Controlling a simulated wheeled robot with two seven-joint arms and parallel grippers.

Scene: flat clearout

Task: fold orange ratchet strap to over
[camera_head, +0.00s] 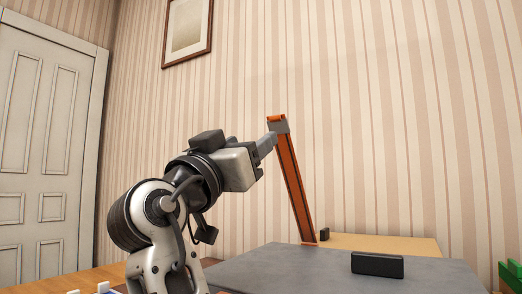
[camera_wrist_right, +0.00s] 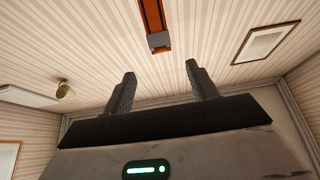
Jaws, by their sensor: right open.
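The orange ratchet strap (camera_head: 295,185) stands up from the far part of the grey tabletop, a long, narrow strip leaning left toward its top. A grey piece (camera_head: 279,126) sits near its upper end. My right gripper (camera_head: 271,140) is raised beside that upper end. In the right wrist view the strap (camera_wrist_right: 152,18) and its grey piece (camera_wrist_right: 159,41) show beyond the two fingertips, roughly between them. My right gripper (camera_wrist_right: 157,74) is open with nothing between its fingers there. I cannot tell from the head view whether a finger touches the strap. My left gripper is out of view.
A black block (camera_head: 377,264) lies on the grey tabletop (camera_head: 300,268), right of the strap's foot. Behind is a light wooden surface (camera_head: 385,243) with a small dark object (camera_head: 324,234). A green object (camera_head: 510,274) is at the right edge. A striped wall stands behind.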

